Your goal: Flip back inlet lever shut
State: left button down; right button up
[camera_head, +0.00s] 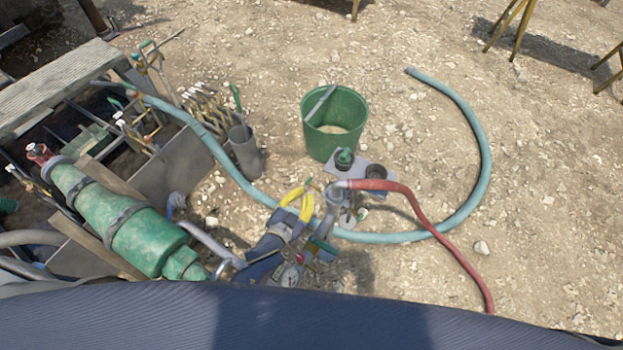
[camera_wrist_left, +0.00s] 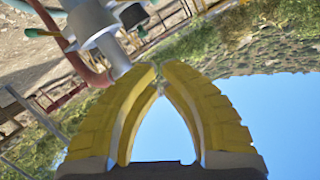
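My left gripper (camera_head: 305,190) has yellow fingers and is at the grey metal pipe fitting (camera_head: 336,194) where the red hose starts, just left of it. In the left wrist view the two fingertips (camera_wrist_left: 157,70) meet, with nothing seen between them. The grey fitting (camera_wrist_left: 95,28) is just beyond the tips there. A green-handled lever (camera_head: 322,245) stands below the fitting in the head view, and a green handle (camera_wrist_left: 38,32) shows at the upper left of the wrist view. I cannot tell which is the inlet lever. My right gripper is not in view.
A red hose (camera_head: 425,214) runs from the fitting to the lower right. A teal hose (camera_head: 483,150) curves over the gravel. A green bucket (camera_head: 315,145) stands behind the fitting. A large green cylinder (camera_head: 115,215) is at left. Open gravel lies at right.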

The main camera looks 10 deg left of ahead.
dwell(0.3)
pick_arm(q)
send_over(311, 179)
jog(key=s+d, duration=0.2)
jog(key=s, duration=0.1)
notch_tip(311, 179, down, 2)
jog(key=shift+w+a+f, duration=0.2)
jog(key=shift+a+f, duration=0.05)
jog(key=shift+f, duration=0.4)
jog(key=shift+w+a+f, duration=0.15)
jog(key=shift+a+f, duration=0.15)
jog(key=shift+f, duration=0.3)
jog(key=shift+w+a+f, duration=0.2)
jog(key=shift+a+f, duration=0.05)
jog(key=shift+f, duration=0.4)
jog(key=shift+a, duration=0.15)
